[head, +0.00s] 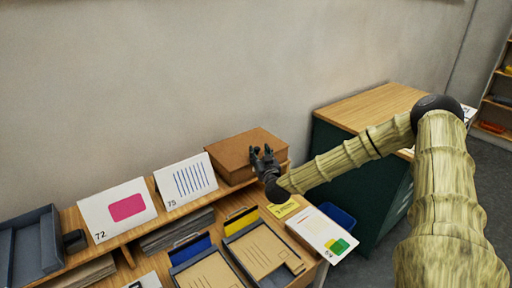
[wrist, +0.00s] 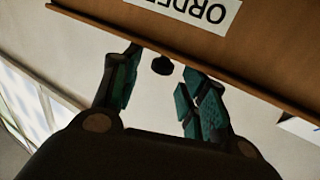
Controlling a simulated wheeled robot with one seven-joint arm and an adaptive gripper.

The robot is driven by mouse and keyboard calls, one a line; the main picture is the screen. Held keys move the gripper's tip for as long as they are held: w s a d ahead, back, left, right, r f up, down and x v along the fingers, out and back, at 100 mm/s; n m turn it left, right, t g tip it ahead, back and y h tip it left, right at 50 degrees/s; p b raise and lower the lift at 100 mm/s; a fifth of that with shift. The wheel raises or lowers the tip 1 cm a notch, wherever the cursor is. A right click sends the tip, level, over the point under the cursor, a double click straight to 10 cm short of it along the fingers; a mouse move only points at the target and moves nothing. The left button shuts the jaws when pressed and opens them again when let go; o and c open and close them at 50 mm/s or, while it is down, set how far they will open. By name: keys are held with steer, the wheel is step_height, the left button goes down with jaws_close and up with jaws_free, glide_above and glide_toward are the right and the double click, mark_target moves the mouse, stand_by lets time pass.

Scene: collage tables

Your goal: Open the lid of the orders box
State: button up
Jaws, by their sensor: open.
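The orders box (head: 232,160) is a brown box with a flat, closed-looking top, standing on the raised shelf against the wall. In the wrist view its brown face (wrist: 120,22) fills the top, with a white label (wrist: 195,10) reading "ORDE…" upside down. My gripper (head: 264,152) is at the right front of the box in the head view, hiding part of it. In the wrist view my gripper (wrist: 160,62) has its fingers apart beside the box edge. A small dark round knob (wrist: 162,66) shows between the fingers; I cannot tell whether they touch it.
Cards numbered 72 (head: 118,210) and 75 (head: 186,182) lean on the shelf left of the box. Trays with blue and yellow folders (head: 241,220) lie below. A dark green cabinet (head: 340,160) with a wooden top stands right. A grey tray (head: 35,245) is far left.

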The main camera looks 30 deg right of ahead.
mark_target(258, 150)
steer(key=shift+p+x, duration=0.45)
steer(key=shift+x, duration=1.4)
steer(key=shift+a, duration=0.1)
jaws_close()
